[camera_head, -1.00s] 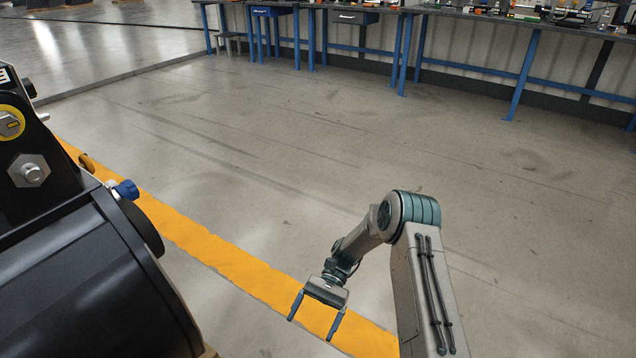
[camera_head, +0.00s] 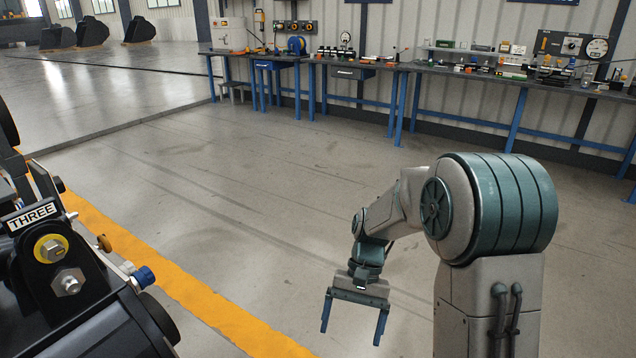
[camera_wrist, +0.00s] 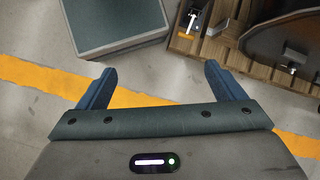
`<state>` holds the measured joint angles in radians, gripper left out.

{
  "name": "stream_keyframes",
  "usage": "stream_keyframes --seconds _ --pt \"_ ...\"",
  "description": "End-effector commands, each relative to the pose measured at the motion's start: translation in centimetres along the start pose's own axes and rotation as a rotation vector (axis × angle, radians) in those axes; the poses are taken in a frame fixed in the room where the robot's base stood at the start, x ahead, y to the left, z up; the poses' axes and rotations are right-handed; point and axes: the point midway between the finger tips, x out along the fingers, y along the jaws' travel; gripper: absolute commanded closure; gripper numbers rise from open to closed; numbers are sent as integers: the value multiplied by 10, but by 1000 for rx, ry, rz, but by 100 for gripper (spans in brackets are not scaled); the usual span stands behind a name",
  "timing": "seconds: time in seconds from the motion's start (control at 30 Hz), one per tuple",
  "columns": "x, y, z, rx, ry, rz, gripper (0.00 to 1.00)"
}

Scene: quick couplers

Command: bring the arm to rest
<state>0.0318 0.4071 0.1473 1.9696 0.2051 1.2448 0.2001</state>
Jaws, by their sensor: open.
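My gripper (camera_head: 352,322) hangs at the end of my bent arm, low in the middle right of the head view. Its two blue fingers are spread apart and point down, with nothing between them. In the wrist view my gripper (camera_wrist: 160,85) is also open and empty, above the grey floor and the yellow stripe. Nothing touches the fingers.
A black machine part labelled THREE (camera_head: 32,216) with a blue-capped fitting (camera_head: 144,276) stands at the left. A yellow floor stripe (camera_head: 190,285) runs beside it. A workbench (camera_head: 440,70) lines the back wall. A wooden pallet (camera_wrist: 215,48) shows in the wrist view. The floor between is clear.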

Motion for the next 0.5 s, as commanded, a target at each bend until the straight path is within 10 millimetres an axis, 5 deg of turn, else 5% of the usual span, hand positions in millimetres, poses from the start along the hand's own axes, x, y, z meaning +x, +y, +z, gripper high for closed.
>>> stream_keyframes --seconds 0.1,0.5 --pt "-39 8 31 -21 90 17 11" --pt "-122 36 118 -89 366 67 11"
